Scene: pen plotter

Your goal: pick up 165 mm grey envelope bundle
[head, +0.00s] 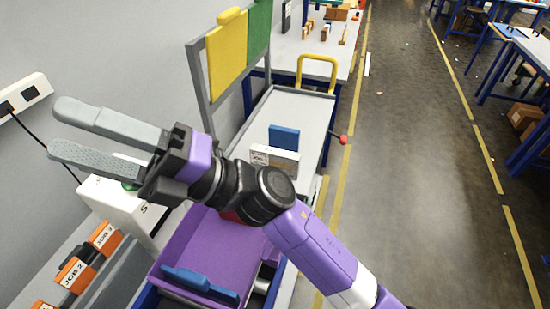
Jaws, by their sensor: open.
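My gripper (62,130) is at the upper left of the head view. Its two long grey fingers point left, spread apart with nothing between them. I cannot make out a grey envelope bundle in this view; my arm and gripper cover part of the work area. Below the gripper stands a white machine (108,205), partly hidden by the fingers.
A purple tray (205,245) with a blue bar (200,284) lies below my wrist. Orange JOB-labelled holders (75,276) stand lower left. A grey-topped trolley (295,113) carries a blue block (284,137) and a white box (274,158). The floor at right is mostly clear.

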